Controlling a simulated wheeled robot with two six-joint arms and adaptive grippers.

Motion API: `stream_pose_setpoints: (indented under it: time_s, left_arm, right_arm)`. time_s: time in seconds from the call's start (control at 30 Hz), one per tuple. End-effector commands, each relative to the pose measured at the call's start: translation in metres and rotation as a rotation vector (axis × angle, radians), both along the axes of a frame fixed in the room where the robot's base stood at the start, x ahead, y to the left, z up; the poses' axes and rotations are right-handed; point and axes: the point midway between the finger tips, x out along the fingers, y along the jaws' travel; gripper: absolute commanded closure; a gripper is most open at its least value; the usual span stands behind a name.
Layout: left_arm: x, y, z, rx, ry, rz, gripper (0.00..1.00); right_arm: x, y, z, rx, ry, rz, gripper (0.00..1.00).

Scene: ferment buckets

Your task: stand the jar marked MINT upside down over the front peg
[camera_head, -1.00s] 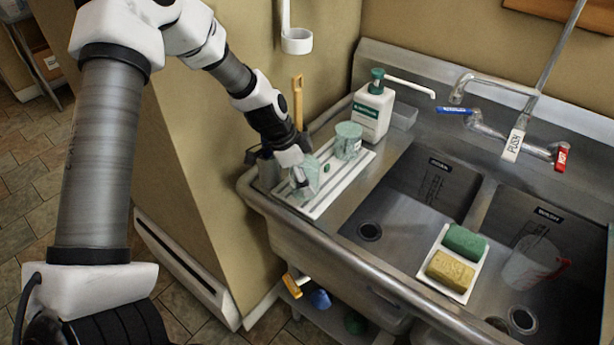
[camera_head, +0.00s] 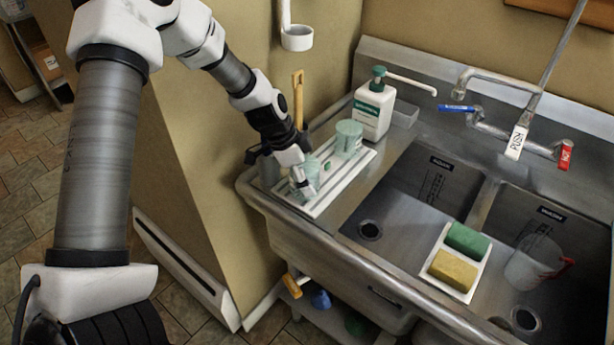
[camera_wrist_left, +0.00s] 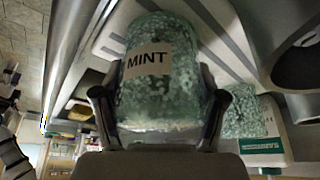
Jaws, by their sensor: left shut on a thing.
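The jar marked MINT (camera_wrist_left: 160,75) is pale speckled green with a white label, and sits between the fingers of my left gripper (camera_wrist_left: 160,115). Its label reads upright in the wrist view, with the rack side at the top of that picture. In the head view my left gripper (camera_head: 302,182) holds the jar (camera_head: 311,170) low over the front part of the white rack (camera_head: 338,183). The front peg is hidden, and I cannot tell whether the jar touches the rack. A second green jar (camera_head: 348,136) stands at the rack's back. My right gripper is out of view.
A white soap dispenser (camera_head: 373,108) stands behind the rack. A small green piece (camera_head: 327,165) shows between the jars. The sink basins lie to the right, with a sponge tray (camera_head: 436,275) and a clear jug (camera_head: 530,264).

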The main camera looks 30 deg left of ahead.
Motion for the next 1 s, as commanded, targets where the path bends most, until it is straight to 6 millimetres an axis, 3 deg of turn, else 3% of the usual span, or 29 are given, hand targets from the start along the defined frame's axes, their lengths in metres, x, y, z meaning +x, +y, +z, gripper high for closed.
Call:
stream_pose_setpoints:
  time_s: [0.13, 0.17, 0.2, 0.23, 1.0]
  left_arm:
    - [0.0001, 0.0000, -0.0025, 0.000, 0.000, 0.000, 0.71]
    - [0.0001, 0.0000, -0.0018, 0.000, 0.000, 0.000, 0.22]
    - [0.0001, 0.0000, -0.0015, 0.000, 0.000, 0.000, 0.08]
    - [0.0001, 0.0000, -0.0016, 0.000, 0.000, 0.000, 0.00]
    - [0.0000, 0.0000, -0.0018, 0.000, 0.000, 0.000, 0.00]
  right_arm:
    - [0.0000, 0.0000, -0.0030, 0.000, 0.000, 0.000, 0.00]
    - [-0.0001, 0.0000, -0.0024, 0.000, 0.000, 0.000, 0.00]
    - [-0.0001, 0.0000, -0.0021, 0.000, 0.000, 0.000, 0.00]
    - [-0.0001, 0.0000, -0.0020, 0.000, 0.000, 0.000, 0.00]
    - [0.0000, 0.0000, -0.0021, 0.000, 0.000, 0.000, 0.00]
